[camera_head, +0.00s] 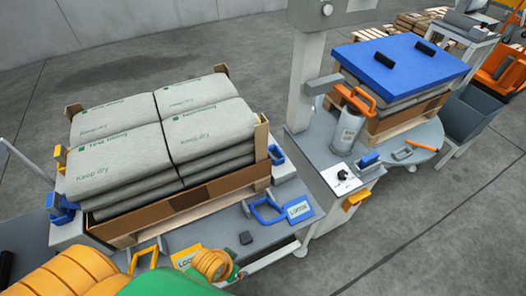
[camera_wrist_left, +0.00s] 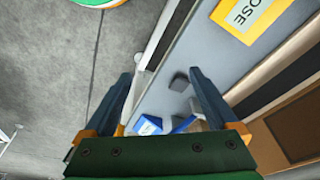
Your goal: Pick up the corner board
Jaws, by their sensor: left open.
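A load of grey sacks (camera_head: 165,135) stands on a pallet in a brown cardboard tray. I cannot tell which one the task means. My left gripper (camera_wrist_left: 160,76) is open and empty above the grey bench, with its blue fingers spread and no corner board between them. In the head view only my green and orange arm shows at the bottom left; the fingertips are hidden. My right gripper is not in view.
A blue handle (camera_head: 266,210), a blue label plate (camera_head: 299,208), a yellow plate (camera_head: 187,258) and a dark block (camera_head: 246,238) are on the bench front. The blue-topped stack (camera_head: 400,66) and a grey post (camera_head: 305,80) stand at the right. The lower right floor is clear.

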